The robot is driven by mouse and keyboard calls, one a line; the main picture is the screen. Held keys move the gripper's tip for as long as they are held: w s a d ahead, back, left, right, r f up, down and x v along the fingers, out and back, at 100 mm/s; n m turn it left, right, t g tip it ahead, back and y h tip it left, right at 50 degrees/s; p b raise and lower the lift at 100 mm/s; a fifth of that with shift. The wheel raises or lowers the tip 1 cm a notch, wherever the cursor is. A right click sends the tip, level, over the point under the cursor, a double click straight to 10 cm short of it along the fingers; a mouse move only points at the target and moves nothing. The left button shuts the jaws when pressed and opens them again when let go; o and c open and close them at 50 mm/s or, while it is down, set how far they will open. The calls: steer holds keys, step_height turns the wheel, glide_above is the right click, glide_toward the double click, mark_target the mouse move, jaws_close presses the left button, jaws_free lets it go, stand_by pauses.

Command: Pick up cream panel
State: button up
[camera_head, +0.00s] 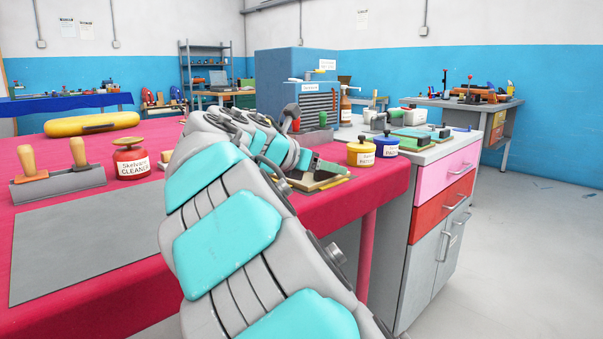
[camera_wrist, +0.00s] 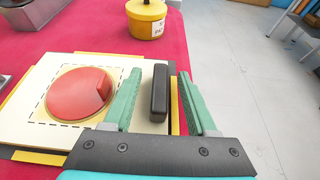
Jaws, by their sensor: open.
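The cream panel (camera_wrist: 28,102) lies flat near the right edge of the red-covered table. It carries a round red disc (camera_wrist: 78,93) inside a dashed square and a black bar handle (camera_wrist: 159,92) on its right side. The panel is partly visible beyond my arm in the head view (camera_head: 312,182). My gripper (camera_wrist: 164,85) is open, its two green fingers on either side of the black handle, with gaps to it. The gripper is above the panel's right part; I cannot tell its exact height. The fingertips' contact with the panel is unclear.
A yellow pot (camera_wrist: 146,20) stands just beyond the panel, with a blue pot (camera_head: 386,147) beside it. A red cleaner pot (camera_head: 131,163) and a grey tray with wooden handles (camera_head: 58,182) stand on the left. Open floor (camera_wrist: 245,70) lies right of the table edge.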

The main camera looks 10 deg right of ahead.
steer(key=shift+c, duration=0.2)
jaws_close()
stand_by(0.5)
